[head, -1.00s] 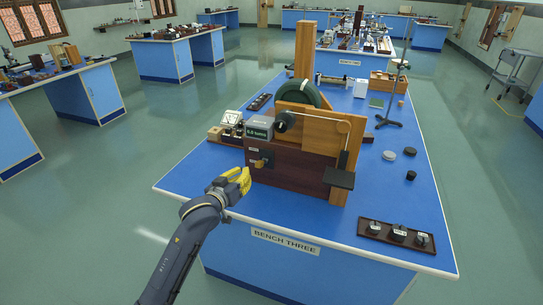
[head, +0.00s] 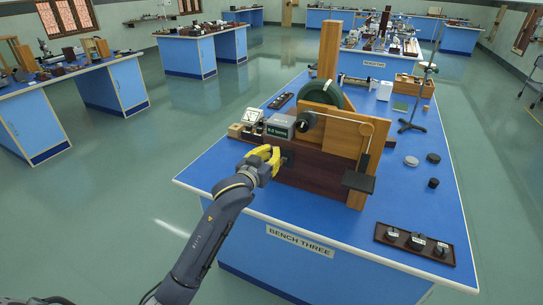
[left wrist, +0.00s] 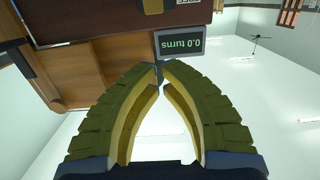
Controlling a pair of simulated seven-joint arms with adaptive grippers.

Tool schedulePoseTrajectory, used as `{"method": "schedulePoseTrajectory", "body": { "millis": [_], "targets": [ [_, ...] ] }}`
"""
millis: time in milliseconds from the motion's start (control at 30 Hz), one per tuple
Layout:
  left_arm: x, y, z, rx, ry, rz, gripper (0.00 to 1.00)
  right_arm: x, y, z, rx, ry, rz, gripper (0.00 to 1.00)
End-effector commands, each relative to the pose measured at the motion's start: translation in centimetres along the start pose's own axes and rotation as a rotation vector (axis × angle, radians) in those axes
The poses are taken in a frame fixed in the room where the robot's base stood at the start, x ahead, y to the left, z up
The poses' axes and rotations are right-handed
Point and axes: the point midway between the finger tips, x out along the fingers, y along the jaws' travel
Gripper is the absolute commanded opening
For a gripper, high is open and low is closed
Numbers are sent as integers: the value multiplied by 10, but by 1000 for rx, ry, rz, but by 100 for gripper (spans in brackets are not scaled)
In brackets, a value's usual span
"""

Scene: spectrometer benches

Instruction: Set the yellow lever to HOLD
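The yellow lever (left wrist: 152,5) shows at the top edge of the left wrist view, on the dark red-brown front panel (head: 315,172) of the wooden wheel apparatus. A partly cut-off white label, seemingly FREE, is beside it. In the head view my left gripper (head: 271,157) hides the lever. The left gripper, with yellow fingers, is just in front of the panel's left part. In the left wrist view its fingertips (left wrist: 161,80) nearly meet, with a thin gap and nothing held between them. The lever lies beyond the tips, apart from them. My right gripper is out of view.
A grey display box (head: 281,127) reads 0.0 turns above the panel. A black platform (head: 358,182) hangs at the right of the apparatus. A dark tray with knobs (head: 414,243) lies at the front right. The blue bench top (head: 300,218) is clear in front.

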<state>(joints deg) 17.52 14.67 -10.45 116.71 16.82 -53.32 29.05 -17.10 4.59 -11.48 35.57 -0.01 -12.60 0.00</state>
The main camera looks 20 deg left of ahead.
Motion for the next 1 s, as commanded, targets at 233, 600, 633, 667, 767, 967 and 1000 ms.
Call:
{"method": "schedulePoseTrajectory", "body": {
  "millis": [233, 600, 633, 667, 767, 967, 1000],
  "targets": [
    [45, 0, -1, 0, 0, 1, 0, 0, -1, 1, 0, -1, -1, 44],
    [72, 0, 17, 0, -3, 1, 0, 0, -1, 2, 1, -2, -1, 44],
    [71, 0, 19, 0, -2, 1, 0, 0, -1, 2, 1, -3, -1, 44],
    [70, 0, 22, 0, -2, 1, 0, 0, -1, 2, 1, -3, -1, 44],
    [68, 0, 30, -1, -2, 1, 0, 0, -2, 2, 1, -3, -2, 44],
    [65, 0, 37, 0, 0, 0, 0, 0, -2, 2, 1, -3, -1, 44],
    [65, 0, 37, 0, 0, 0, 0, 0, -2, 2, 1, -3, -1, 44]
  ]
}}
